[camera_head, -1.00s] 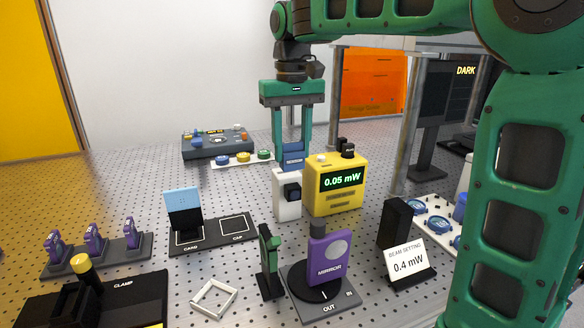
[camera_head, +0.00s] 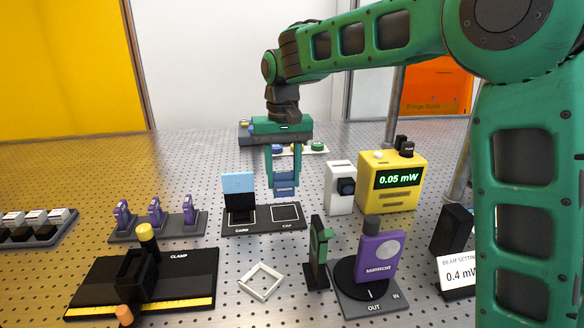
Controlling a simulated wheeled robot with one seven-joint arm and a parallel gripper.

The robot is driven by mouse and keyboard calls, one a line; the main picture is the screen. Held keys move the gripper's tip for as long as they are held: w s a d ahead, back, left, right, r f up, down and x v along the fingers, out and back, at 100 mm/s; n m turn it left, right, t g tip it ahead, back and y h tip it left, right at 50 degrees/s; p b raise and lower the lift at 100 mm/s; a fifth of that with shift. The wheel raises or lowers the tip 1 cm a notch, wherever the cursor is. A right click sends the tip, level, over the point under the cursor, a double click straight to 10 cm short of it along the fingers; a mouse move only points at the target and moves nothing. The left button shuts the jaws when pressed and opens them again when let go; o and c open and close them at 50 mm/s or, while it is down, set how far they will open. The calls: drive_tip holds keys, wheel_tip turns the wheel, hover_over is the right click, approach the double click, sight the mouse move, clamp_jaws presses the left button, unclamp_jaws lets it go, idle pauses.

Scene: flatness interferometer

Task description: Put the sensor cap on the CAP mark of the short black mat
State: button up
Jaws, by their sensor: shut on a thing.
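My gripper (camera_head: 285,176) is shut on the blue sensor cap (camera_head: 286,187) and points straight down. The cap appears just above the far edge of the CAP square in this view; its exact height and the gap under it are hard to tell. The short black mat (camera_head: 262,225) lies on the table with two white outlined squares. The CAP square (camera_head: 287,213) on the right is bare. A light blue card (camera_head: 238,190) on a black stand is on the CARD square at left.
The white sensor block (camera_head: 340,190) and yellow power meter (camera_head: 393,180), reading 0.05 mW, stand to the right. The purple mirror (camera_head: 377,250), a green-and-black post (camera_head: 319,250) and a white square frame (camera_head: 260,281) are in front. Purple pieces (camera_head: 155,212) stand in a rack at left.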

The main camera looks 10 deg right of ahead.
drive_tip(key=shift+f, duration=2.6)
drive_tip(key=shift+f, duration=0.4)
drive_tip(key=o, duration=0.9)
drive_tip(key=shift+r, duration=3.55)
drive_tip(key=shift+s, duration=0.1)
